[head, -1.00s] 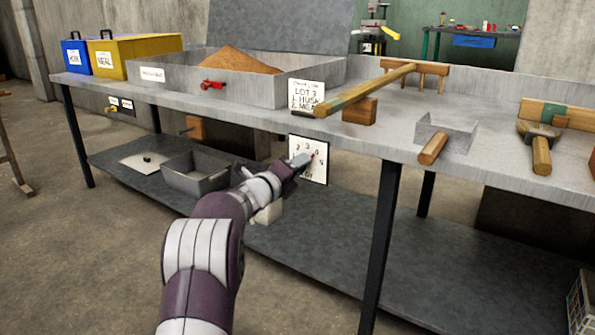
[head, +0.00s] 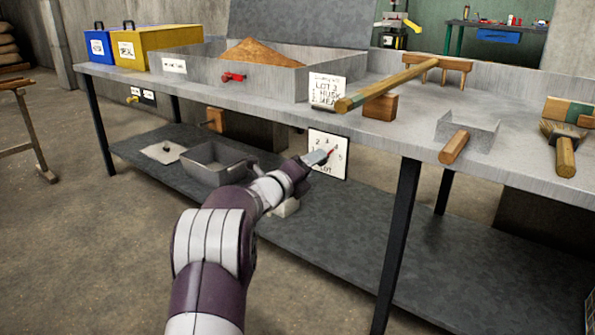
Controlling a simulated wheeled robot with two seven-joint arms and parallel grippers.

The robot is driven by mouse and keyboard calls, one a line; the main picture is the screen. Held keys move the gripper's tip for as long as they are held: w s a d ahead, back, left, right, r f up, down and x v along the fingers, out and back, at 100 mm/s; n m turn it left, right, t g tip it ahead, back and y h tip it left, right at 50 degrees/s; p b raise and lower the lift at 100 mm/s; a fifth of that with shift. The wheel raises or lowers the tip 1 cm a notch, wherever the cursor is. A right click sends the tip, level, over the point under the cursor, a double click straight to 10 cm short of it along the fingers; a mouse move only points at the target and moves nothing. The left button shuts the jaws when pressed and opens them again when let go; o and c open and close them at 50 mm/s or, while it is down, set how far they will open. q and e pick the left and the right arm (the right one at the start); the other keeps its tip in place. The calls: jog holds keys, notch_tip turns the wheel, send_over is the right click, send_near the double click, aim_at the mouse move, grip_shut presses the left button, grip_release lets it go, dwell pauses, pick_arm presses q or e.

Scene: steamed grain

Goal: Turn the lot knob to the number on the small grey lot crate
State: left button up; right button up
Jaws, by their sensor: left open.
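The white lot dial plate (head: 343,170) hangs under the table's front edge. It bears numbers around its face and the word LOT near the bottom. My left gripper (head: 320,157) is at the middle of the plate and covers the knob there. A small red mark (head: 331,152) shows beside the fingertips, towards the upper right numbers. The gripper is open; whether its fingers touch the knob I cannot tell. A pale grey crate (head: 590,312) is cut off at the lower right edge; no number on it is readable. My right gripper is not in view.
A large grey tray (head: 205,72) holds a brown heap. A long wooden-handled tool (head: 400,84) lies across the tabletop. A grey bin (head: 211,170) stands on the lower shelf. A black table leg (head: 398,250) is right of the dial.

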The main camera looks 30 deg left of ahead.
pick_arm(q)
jog(key=s+p, duration=0.3)
jog(key=s, duration=0.7)
jog(key=shift+a, duration=0.4)
